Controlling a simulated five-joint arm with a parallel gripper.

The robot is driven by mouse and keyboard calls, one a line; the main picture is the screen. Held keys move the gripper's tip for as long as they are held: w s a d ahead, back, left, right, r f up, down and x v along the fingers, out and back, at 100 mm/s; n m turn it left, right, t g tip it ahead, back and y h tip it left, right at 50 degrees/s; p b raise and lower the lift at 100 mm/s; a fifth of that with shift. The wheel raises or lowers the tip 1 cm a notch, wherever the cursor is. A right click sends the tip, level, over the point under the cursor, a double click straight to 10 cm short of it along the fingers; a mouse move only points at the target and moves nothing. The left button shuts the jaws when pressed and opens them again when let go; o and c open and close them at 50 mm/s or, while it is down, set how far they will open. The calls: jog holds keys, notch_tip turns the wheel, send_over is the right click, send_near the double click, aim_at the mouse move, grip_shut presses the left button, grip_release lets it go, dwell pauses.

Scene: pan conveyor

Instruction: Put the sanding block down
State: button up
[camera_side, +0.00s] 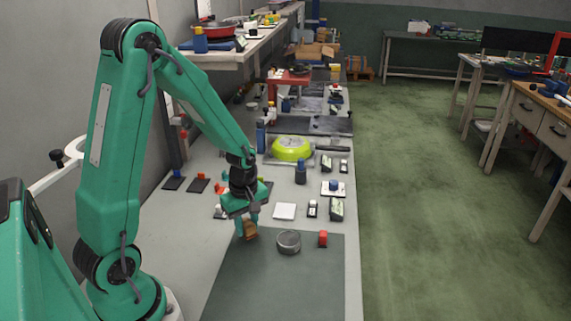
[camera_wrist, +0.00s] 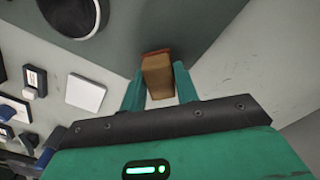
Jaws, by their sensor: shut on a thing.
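The sanding block (camera_wrist: 158,77) is a tan-brown block with a reddish-brown far edge. It sits between the two green fingers of my gripper (camera_wrist: 159,88) in the wrist view. In the side view my gripper (camera_side: 247,226) points down, shut on the sanding block (camera_side: 250,230), near the back left corner of the dark grey-green mat (camera_side: 270,285). I cannot tell whether the block touches the mat or hangs just above it.
A lime-green pan (camera_side: 291,149) is further back. The front of the mat is clear.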

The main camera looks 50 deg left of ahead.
aim_at(247, 223)
jog(key=shift+f, duration=0.75)
jog(key=shift+f, duration=0.2)
jog(key=o, duration=0.9)
jog(key=shift+o, duration=0.2)
jog(key=shift+r, duration=0.1)
notch_tip(247, 223, up, 12)
jog(key=shift+r, duration=0.15)
